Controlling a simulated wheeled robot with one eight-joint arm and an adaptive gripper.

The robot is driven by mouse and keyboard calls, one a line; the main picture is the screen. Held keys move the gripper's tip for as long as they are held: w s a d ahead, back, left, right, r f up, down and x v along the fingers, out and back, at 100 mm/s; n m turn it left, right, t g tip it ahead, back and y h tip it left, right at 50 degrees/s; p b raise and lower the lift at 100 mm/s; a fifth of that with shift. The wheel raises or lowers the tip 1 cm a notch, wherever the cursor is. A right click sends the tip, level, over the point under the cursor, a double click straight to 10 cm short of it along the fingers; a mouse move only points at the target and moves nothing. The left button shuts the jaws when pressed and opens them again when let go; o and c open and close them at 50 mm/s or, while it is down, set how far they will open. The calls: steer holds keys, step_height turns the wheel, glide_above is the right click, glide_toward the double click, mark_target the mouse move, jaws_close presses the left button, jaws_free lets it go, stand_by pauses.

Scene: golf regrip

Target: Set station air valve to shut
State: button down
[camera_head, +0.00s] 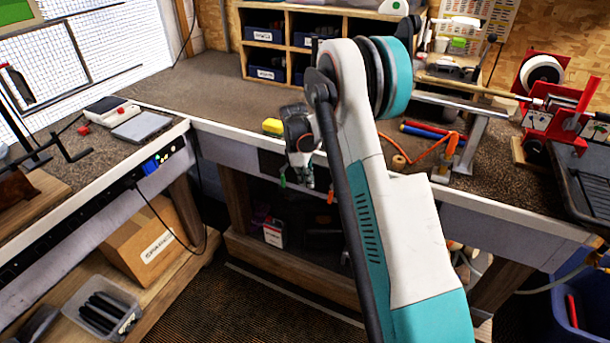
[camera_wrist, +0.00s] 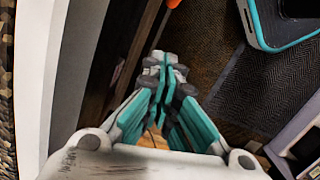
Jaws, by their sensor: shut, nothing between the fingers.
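My gripper (camera_head: 308,182) hangs in front of the bench's front edge, beside a small orange piece (camera_head: 331,195) that is partly hidden by my arm. In the wrist view my gripper (camera_wrist: 165,62) has its teal fingers together, with nothing between them. An orange tip (camera_wrist: 172,3) shows at the top edge of that view, apart from the fingers; it may be the same orange piece. I cannot tell whether this is the air valve, nor how its handle is set. An orange coiled hose (camera_head: 425,146) lies on the bench to the right of my arm.
The carpeted bench (camera_head: 185,88) carries a yellow block (camera_head: 272,127), a cubby shelf (camera_head: 290,40) and a red machine (camera_head: 560,110). A cardboard box (camera_head: 150,240) stands on the lower left shelf. A blue bin (camera_head: 545,305) stands at lower right. Open floor (camera_head: 235,310) lies in front.

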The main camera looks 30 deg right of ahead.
mark_target(323, 192)
steer(key=shift+s+d+f+b, duration=1.05)
steer(key=shift+s+d+f, duration=0.45)
steer(key=shift+d+f, duration=0.25)
steer(key=shift+s+d+f, duration=0.3)
steer(key=shift+s+d, duration=0.1)
steer(key=shift+a, duration=0.1)
